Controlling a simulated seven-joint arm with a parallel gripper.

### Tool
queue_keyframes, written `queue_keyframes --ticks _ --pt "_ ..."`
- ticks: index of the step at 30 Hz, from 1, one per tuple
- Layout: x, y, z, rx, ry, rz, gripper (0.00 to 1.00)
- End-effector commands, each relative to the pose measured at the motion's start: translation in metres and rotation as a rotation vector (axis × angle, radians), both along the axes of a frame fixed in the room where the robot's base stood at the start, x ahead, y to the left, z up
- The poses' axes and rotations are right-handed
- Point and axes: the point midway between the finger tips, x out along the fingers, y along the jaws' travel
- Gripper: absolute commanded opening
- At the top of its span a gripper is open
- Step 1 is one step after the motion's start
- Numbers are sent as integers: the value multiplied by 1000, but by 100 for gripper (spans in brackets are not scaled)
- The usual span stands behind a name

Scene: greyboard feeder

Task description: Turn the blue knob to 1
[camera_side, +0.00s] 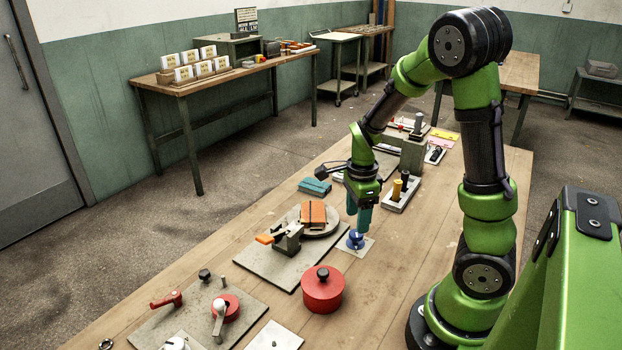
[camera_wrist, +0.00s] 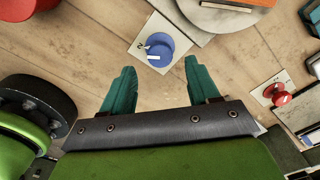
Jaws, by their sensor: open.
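The blue knob (camera_wrist: 160,50) sits on a small pale plate (camera_wrist: 137,50) with dark markings on the wooden table. A white pointer bar on the knob points to the left in the wrist view, and a mark like a 2 shows near it; no 1 can be read. In the side view the blue knob (camera_side: 355,240) is just below the fingertips. My gripper (camera_wrist: 155,75) is open with its two teal fingers apart and empty, pointing down above the plate. In the side view my gripper (camera_side: 358,228) hides part of the knob's surroundings.
A grey board with a round disc (camera_side: 322,226) and an orange block (camera_side: 313,213) is left of the knob. A red lidded pot (camera_side: 322,290) stands nearer the camera. A tray with pegs (camera_side: 400,195) stands behind.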

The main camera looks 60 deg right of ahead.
Motion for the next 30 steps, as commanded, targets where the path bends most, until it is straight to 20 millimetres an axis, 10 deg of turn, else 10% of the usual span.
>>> queue_keyframes --ticks 19,30 --pt "0 0 -42 0 0 0 60" --pt "0 0 -42 1 -1 0 5"
